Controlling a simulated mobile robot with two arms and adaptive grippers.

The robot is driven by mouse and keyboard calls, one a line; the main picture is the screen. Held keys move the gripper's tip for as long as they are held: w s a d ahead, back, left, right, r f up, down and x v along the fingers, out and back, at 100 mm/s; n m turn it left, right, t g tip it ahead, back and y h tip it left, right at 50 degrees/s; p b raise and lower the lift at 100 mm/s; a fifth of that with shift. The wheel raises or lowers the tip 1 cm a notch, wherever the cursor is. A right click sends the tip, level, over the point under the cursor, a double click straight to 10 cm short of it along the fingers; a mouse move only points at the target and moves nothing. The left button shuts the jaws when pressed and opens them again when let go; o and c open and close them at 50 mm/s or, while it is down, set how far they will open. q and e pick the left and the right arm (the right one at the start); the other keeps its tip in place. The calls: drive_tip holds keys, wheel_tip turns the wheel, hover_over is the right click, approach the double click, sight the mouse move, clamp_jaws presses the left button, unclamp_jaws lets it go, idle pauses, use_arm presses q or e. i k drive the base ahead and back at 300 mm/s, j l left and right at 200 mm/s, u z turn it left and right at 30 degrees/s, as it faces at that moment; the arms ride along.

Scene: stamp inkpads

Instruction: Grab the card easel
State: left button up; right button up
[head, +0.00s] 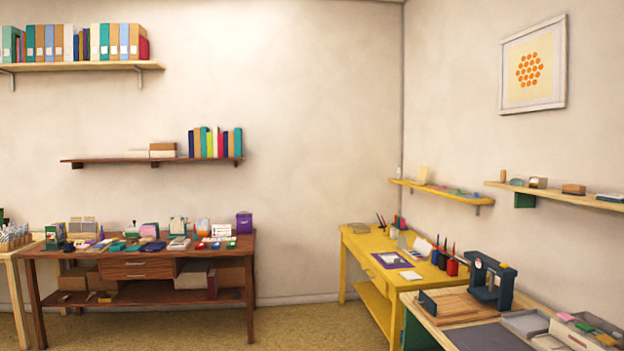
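A small tilted white card (422,246) stands on the yellow table (358,246) at the right. It may rest on the card easel, but at this distance I cannot tell the easel itself. Small upright items also crowd the dark brown table (150,262) at the left, too small to make out one by one. Neither of my grippers is in view.
A wooden workbench (425,322) with a dark press (490,282) stands at the front right, close to the yellow table. A pale wooden table (12,262) is at the far left. The carpet (310,325) between the brown and yellow tables is clear.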

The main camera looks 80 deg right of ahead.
sight(422, 177)
drive_tip(key=z, duration=3.45)
drive_tip(key=i+j+u, duration=0.3)
drive_tip(key=i, duration=0.65)
drive_tip(key=i+u, duration=0.3)
drive_tip(key=i, duration=0.7)
drive_tip(key=i+j, duration=0.15)
drive_tip(key=i, duration=3.35)
drive_tip(key=l, duration=0.1)
